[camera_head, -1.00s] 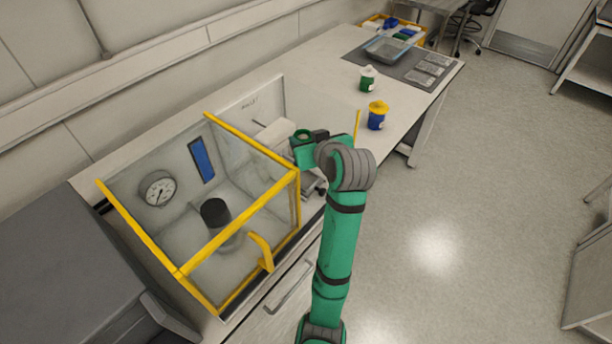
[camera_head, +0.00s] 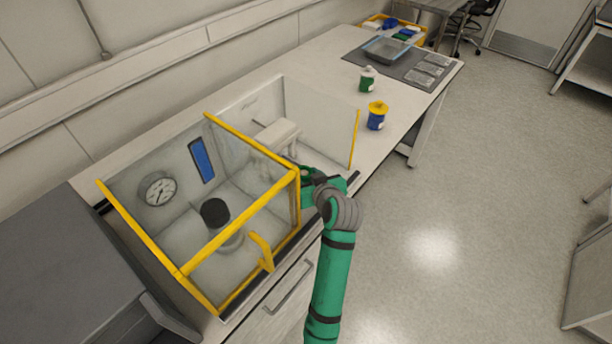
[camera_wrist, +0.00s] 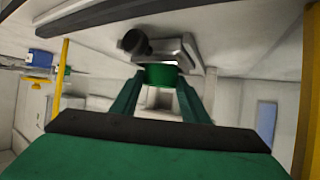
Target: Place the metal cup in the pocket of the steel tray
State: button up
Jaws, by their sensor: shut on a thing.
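In the wrist view my gripper (camera_wrist: 161,84) has its two green fingers closed on the metal cup (camera_wrist: 160,74). The cup shows as a small round shape, mostly green as if mirroring the fingers. Just beyond it is a shiny grey metal piece (camera_wrist: 187,47), perhaps the steel tray, with a dark cylinder (camera_wrist: 135,42) beside it. I cannot tell whether cup and metal piece touch, and no pocket is clearly visible. In the head view my wrist is at the front right of the yellow-framed enclosure, and the fingertips and cup are hidden.
The yellow-framed clear enclosure (camera_head: 236,122) holds a black-topped vessel (camera_head: 216,213). A white stand (camera_head: 277,134) is behind my wrist; a clear panel with a yellow edge (camera_head: 355,140) stands at right. Blue (camera_head: 376,121) and green (camera_head: 367,84) jars stand farther along the bench.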

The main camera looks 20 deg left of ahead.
jog(key=o, duration=1.2)
jog(key=shift+w, duration=0.1)
jog(key=shift+c, duration=0.2)
jog(key=shift+a, duration=0.15)
jog(key=shift+s, duration=0.2)
jog(key=shift+s+d+r, duration=0.15)
jog(key=shift+d+r, duration=0.05)
jog(key=shift+d, duration=0.15)
jog(key=v, duration=1.1)
jog(key=shift+s+d, duration=0.1)
